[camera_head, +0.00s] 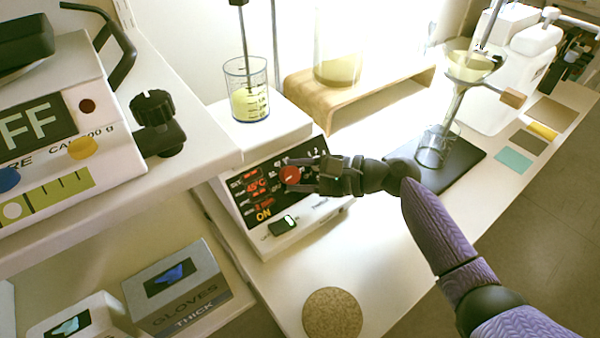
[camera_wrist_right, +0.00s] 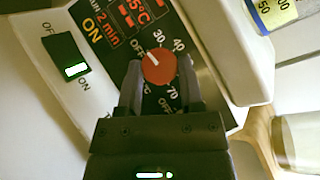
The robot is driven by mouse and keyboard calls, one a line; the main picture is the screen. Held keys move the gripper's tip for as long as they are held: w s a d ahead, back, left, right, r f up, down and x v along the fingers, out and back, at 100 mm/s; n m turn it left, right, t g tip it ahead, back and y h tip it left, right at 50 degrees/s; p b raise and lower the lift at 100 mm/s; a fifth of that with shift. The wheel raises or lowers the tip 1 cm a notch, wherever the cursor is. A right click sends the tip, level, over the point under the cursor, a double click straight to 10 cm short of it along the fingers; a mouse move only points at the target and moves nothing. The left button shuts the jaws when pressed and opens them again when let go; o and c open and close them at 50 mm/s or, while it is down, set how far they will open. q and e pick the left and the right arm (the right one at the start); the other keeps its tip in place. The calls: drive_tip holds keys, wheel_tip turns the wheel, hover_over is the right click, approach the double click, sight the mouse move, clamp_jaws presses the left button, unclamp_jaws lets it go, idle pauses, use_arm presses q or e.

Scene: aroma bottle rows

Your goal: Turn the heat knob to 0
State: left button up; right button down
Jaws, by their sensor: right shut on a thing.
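The heat knob (camera_wrist_right: 159,68) is a red dial on the black front panel of a white hotplate (camera_head: 270,140). In the right wrist view its white pointer line points up and to the left, left of the 30 mark. The knob also shows in the head view (camera_head: 290,175). My right gripper (camera_wrist_right: 160,85) has one finger on each side of the knob and is shut on it. The panel's display shows red digits and yellow ON text. My left gripper is not in view.
A beaker (camera_head: 246,100) of yellow liquid stands on the hotplate. A rocker switch (camera_wrist_right: 70,58) sits beside the panel. A wooden stand (camera_head: 390,97) is behind. A cork mat (camera_head: 332,313) lies in front. A shelf (camera_head: 190,165) with a scale is at left.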

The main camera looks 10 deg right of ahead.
drive_tip(key=shift+n, duration=0.3)
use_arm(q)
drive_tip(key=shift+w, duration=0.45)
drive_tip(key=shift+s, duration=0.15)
use_arm(e)
drive_tip(key=shift+c, duration=2.4)
unclamp_jaws()
drive_tip(key=shift+o, duration=1.1)
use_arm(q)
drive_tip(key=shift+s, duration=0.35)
